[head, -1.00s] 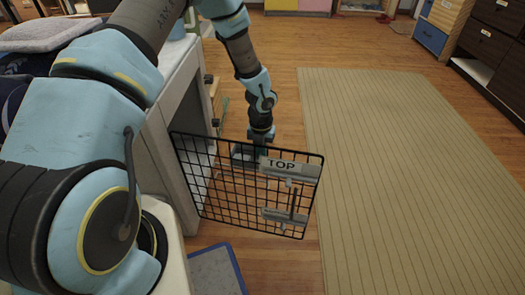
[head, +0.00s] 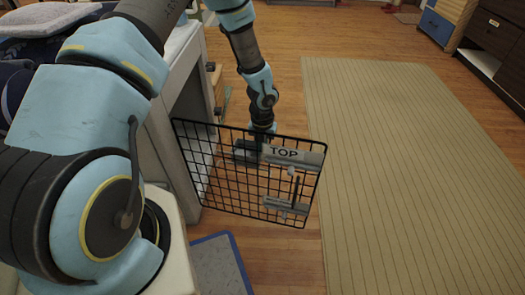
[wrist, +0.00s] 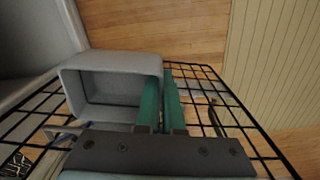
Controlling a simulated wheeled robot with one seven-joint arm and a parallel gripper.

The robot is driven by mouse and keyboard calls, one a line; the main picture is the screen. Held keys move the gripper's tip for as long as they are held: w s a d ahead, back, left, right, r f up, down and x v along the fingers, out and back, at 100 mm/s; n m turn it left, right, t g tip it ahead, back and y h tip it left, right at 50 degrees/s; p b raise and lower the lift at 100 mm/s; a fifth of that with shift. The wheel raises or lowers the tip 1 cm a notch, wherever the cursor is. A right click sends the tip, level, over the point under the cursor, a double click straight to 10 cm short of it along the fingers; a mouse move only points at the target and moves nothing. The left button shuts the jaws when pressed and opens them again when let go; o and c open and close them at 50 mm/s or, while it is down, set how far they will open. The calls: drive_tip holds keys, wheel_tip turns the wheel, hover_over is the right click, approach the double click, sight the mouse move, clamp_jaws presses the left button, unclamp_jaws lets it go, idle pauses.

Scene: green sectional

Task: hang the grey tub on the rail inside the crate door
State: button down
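The grey tub (wrist: 112,95) is in the left middle of the wrist view, its open mouth facing the camera. It shows partly behind the wire door in the head view (head: 245,151). My gripper (wrist: 161,95) has its two green fingers close together at the tub's right wall, one on each side of it, so it appears shut on that wall. In the head view my gripper (head: 263,131) is at the door's top edge, on its far side. The black wire crate door (head: 225,180) stands open. I cannot make out the rail for certain.
The pale crate body (head: 180,110) stands left of the door. A blue-edged mat (head: 220,265) lies below. Wood floor and a beige rug (head: 410,170) lie clear to the right.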

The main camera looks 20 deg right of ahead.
drive_tip(key=c, duration=1)
unclamp_jaws()
drive_tip(key=shift+o, duration=0.2)
